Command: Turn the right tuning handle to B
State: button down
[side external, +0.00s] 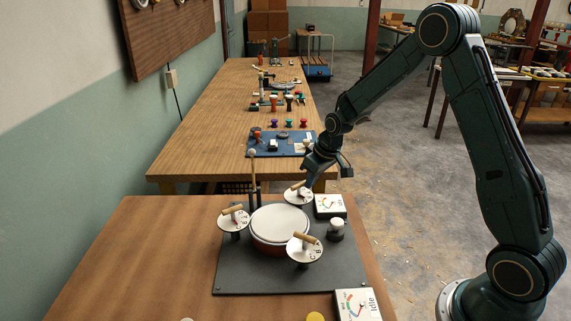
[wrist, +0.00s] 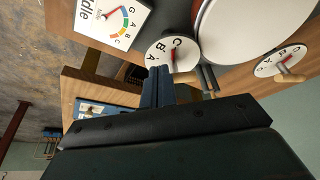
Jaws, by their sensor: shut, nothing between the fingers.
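A drum (side external: 279,223) with a white head sits on a dark base plate. Around it stand three round white dials with wooden handles: one at the left (side external: 233,219), one at the front right (side external: 304,248), and one at the back (side external: 297,196). My gripper (side external: 308,183) is low beside the back dial's handle. In the wrist view my gripper (wrist: 159,72) is shut and empty over the edge of a lettered dial (wrist: 171,54) showing C, B and A. That dial's wooden handle (wrist: 187,77) is right beside the fingers; I cannot tell whether they touch.
A gauge (side external: 329,206) stands near the back dial; in the wrist view a gauge (wrist: 107,20) reads Idle. Another gauge (side external: 357,305) is at the front. A white knob (side external: 337,225) stands right of the drum. A second table (side external: 225,115) with small objects lies behind.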

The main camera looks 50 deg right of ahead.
jog(key=n, duration=0.1)
jog(key=n+y, duration=0.1)
jog(key=n, duration=0.1)
jog(key=shift+w+d, duration=0.35)
jog(key=shift+d, duration=0.05)
jog(key=shift+w, duration=0.1)
jog(key=shift+d, duration=0.1)
dwell(0.5)
jog(key=shift+a, duration=0.8)
jog(key=shift+s, duration=0.25)
